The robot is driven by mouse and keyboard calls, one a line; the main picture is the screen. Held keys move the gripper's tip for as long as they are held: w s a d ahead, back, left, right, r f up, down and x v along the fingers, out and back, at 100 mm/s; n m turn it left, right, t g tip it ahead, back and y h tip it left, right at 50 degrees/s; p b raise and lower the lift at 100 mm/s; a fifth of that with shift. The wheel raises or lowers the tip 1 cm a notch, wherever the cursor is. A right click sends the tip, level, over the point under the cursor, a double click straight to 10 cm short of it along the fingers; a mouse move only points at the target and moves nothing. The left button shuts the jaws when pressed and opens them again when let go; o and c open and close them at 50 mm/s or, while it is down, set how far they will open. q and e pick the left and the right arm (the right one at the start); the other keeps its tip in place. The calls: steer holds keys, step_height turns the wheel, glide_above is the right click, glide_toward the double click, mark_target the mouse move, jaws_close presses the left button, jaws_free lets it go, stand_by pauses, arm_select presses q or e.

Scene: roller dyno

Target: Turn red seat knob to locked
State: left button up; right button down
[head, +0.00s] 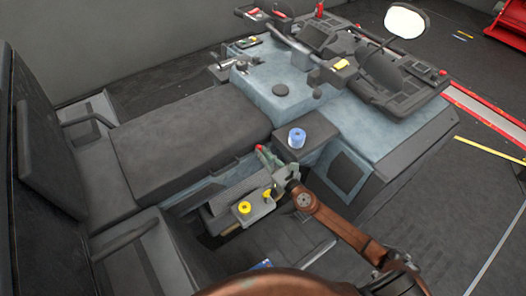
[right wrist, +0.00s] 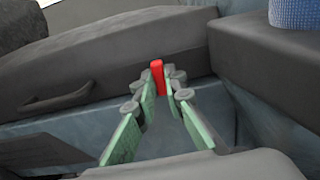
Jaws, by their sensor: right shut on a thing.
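The red seat knob (right wrist: 157,77) shows in the right wrist view as a small upright red piece in front of the dark seat's side. My right gripper (right wrist: 161,88) has its green-padded fingertips on either side of the knob and is shut on it. In the head view my right gripper (head: 264,154) reaches in beside the long dark seat cushion (head: 190,115). The knob is not clear in the head view, being small and at the gripper's fingertips. I cannot read whether the knob stands at locked. My left gripper is not in view.
A blue cylinder (head: 297,138) stands on a dark armrest-like block (head: 309,129) close to the right gripper. A yellow knob (head: 244,207) sits on a grey panel below the gripper. A console with levers and screens (head: 325,40) lies beyond.

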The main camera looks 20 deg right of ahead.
steer(key=shift+a+r, duration=0.1)
steer(key=shift+a, duration=0.1)
steer(key=c, duration=2.1)
jaws_free()
steer(key=shift+o, duration=0.6)
steer(key=shift+d, duration=0.1)
steer(key=v, duration=1.2)
steer(key=shift+r, duration=0.1)
